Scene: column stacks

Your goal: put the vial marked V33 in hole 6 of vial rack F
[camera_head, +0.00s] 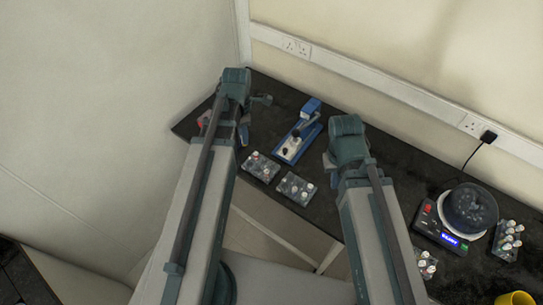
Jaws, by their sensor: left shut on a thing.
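Several small racks with pale-capped vials stand on the dark bench. Two grey racks, a left one (260,167) and a right one (296,188), stand side by side between my arms. Their markings are too small to read, so I cannot tell which is rack F or find V33. My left gripper (243,132) is at the far left of the bench, beyond the left rack, mostly hidden behind my arm. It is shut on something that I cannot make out. My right gripper (329,168) is right of the right rack, mostly covered by its wrist; its jaws cannot be seen.
A blue device with a lever (299,138) stands behind the racks. At the right are a dark round machine (469,209) with a lit display, a vial rack (508,241), another rack (424,264) and a yellow cup (514,299). The bench behind my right wrist is clear.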

